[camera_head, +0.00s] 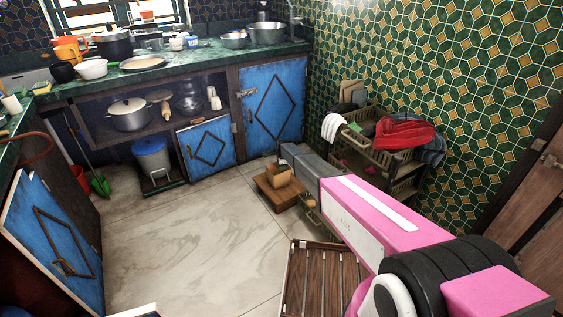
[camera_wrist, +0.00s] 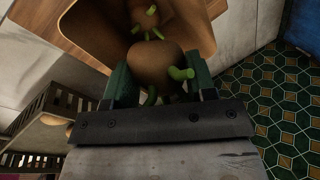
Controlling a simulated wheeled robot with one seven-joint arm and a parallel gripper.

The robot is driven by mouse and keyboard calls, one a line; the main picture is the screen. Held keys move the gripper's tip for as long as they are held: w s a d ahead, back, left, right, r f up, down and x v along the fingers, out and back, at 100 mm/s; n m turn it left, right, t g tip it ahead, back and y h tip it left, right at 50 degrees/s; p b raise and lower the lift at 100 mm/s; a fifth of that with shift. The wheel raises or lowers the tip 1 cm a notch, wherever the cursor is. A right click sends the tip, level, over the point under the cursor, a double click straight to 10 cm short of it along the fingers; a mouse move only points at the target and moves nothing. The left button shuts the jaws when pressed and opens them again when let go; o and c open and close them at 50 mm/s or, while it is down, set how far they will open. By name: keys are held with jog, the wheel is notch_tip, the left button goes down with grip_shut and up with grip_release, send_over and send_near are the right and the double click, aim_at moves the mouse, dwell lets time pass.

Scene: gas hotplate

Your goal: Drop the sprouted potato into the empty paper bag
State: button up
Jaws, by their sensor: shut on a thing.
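My gripper (camera_wrist: 161,80) is shut on a brown potato (camera_wrist: 153,62) with green sprouts, between its two dark green fingers in the wrist view. The potato is in front of the open mouth of a brown paper bag (camera_wrist: 198,22). More green sprouts show above the potato, against the bag's inside; I cannot tell whether they belong to a second potato. In the head view the paper bag (camera_head: 278,177) stands on a low wooden stool (camera_head: 280,194), just below the end of my arm. The held potato cannot be made out there.
A slatted rack (camera_head: 403,165) with cloths stands right of the bag. A wooden slatted piece (camera_head: 322,280) lies in the foreground. A crate (camera_wrist: 38,120) shows at left in the wrist view. The pale floor (camera_head: 190,245) left of the stool is clear.

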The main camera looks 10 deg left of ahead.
jog(key=shift+f, duration=0.65)
jog(key=o, duration=1)
jog(key=shift+o, duration=0.2)
jog(key=shift+r, duration=0.1)
jog(key=v, duration=1.1)
jog(key=s+d+r+n+g, duration=0.1)
jog(key=s+d+r+n, duration=0.3)
jog(key=s+d, duration=0.75)
jog(key=s+d+r+n, duration=0.3)
jog(key=s+d+r, duration=0.3)
jog(key=s+d, duration=0.5)
jog(key=s+d+r+n, duration=0.2)
jog(key=s+d+r, duration=0.1)
jog(key=s+d, duration=0.2)
jog(key=s+d+r+n+g, duration=0.1)
jog(key=s+d+r+n, duration=0.1)
jog(key=s, duration=0.8)
jog(key=s+d+r+n+g+h, duration=0.1)
jog(key=s+d+r+n, duration=0.2)
jog(key=s+d, duration=0.4)
jog(key=shift+s+d+r, duration=0.3)
jog(key=shift+s+r, duration=0.4)
jog(key=shift+s, duration=0.05)
